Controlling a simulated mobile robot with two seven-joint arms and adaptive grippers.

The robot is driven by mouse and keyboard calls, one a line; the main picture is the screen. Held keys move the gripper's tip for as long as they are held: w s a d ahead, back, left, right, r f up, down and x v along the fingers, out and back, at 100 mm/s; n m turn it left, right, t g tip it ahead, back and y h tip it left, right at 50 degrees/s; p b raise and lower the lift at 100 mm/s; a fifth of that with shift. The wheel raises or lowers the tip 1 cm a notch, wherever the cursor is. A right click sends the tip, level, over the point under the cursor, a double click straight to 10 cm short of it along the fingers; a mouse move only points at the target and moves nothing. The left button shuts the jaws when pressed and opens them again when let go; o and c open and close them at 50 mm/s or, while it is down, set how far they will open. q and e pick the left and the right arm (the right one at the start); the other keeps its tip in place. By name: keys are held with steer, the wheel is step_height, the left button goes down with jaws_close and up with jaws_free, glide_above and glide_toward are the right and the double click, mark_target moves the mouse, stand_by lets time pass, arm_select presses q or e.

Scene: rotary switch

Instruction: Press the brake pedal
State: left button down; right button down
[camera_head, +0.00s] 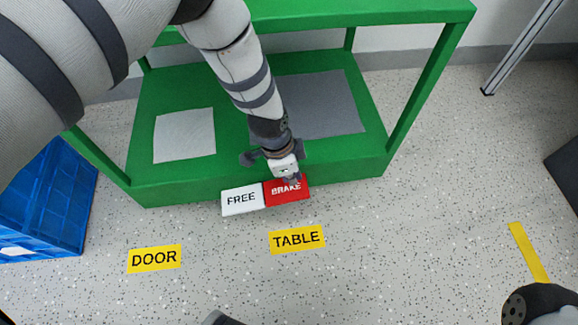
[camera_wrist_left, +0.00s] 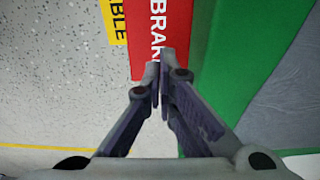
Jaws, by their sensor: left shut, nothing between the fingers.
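The red brake pedal (camera_head: 287,191), marked BRAKE, sits at the lower front edge of the green table frame, beside the white FREE pedal (camera_head: 242,199). My left gripper (camera_head: 292,180) is shut and empty, with its fingertips over the upper edge of the red pedal. In the left wrist view the shut fingertips (camera_wrist_left: 160,68) cover the last letter of the lettering on the red pedal (camera_wrist_left: 160,20). I cannot tell whether the tips touch the pedal. My right gripper does not show clearly in the head view.
The green table (camera_head: 142,183) has a lower shelf with a white square (camera_head: 184,135) and a grey square (camera_head: 325,104). A blue crate (camera_head: 42,205) stands at the left. Yellow DOOR (camera_head: 154,258) and TABLE (camera_head: 297,240) labels lie on the floor, which is clear in front.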

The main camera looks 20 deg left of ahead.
mark_target(300, 186)
arm_select(q)
steer(key=shift+w+d+f+b, duration=0.1)
steer(key=shift+f+b, duration=0.1)
steer(key=shift+f, duration=0.45)
steer(key=shift+w+d+f+b, duration=0.1)
steer(key=shift+f+b, duration=0.1)
steer(key=shift+f, duration=0.4)
steer(key=shift+d+f, duration=0.1)
steer(key=shift+f, duration=0.15)
steer(key=f, duration=0.1)
steer(key=f+b, duration=0.1)
steer(key=d+f+y+b, duration=0.1)
steer(key=shift+w+g, duration=0.3)
steer(key=shift+w, duration=0.05)
steer(key=shift+d, duration=0.1)
steer(key=shift+d, duration=0.1)
